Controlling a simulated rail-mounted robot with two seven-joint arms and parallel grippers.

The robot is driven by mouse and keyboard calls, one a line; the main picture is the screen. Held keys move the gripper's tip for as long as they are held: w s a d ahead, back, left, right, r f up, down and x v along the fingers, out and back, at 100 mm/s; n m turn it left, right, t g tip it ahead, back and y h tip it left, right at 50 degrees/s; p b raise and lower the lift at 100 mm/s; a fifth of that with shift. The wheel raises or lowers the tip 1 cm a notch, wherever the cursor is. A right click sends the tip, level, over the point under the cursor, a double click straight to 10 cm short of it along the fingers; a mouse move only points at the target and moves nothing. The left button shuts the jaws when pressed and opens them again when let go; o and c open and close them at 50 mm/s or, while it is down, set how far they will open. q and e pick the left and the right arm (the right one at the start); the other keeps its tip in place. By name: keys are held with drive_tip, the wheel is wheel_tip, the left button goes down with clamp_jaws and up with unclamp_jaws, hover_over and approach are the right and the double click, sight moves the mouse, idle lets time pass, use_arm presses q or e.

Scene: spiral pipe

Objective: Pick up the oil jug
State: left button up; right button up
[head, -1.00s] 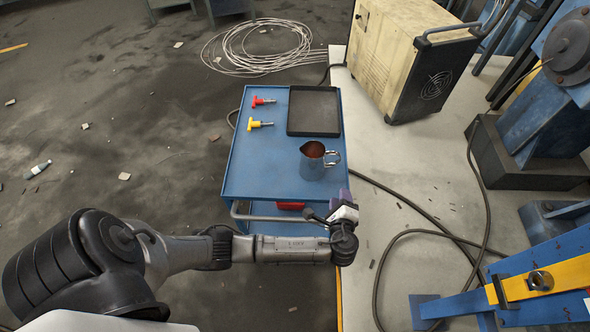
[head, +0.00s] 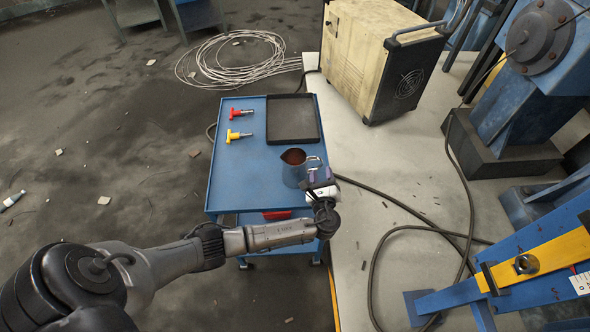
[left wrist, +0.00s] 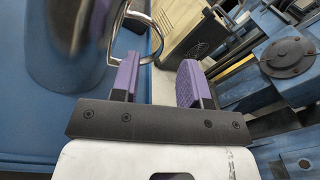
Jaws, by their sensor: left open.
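The oil jug (head: 293,171) is a metal pitcher with dark reddish-brown contents. It stands upright near the front right corner of the blue cart, its handle (head: 314,163) on its right side. My left gripper (head: 319,175) is at the cart's right edge, beside the handle. In the left wrist view the jug's body (left wrist: 75,40) fills the upper left. The ring-like handle (left wrist: 150,28) shows just past the left one of the two purple finger pads (left wrist: 157,82). The fingers are apart with nothing held between them. My right gripper does not show.
The blue cart (head: 245,175) also carries a black tray (head: 293,119), a red-handled tool (head: 241,113) and a yellow-handled tool (head: 238,135). Black cables (head: 400,208) run along the floor to the right.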

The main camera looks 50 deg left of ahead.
sight(321, 160)
use_arm(q)
drive_tip(key=shift+b+x, duration=0.4)
drive_tip(key=shift+x, duration=2.55)
drive_tip(key=shift+f, duration=0.15)
clamp_jaws()
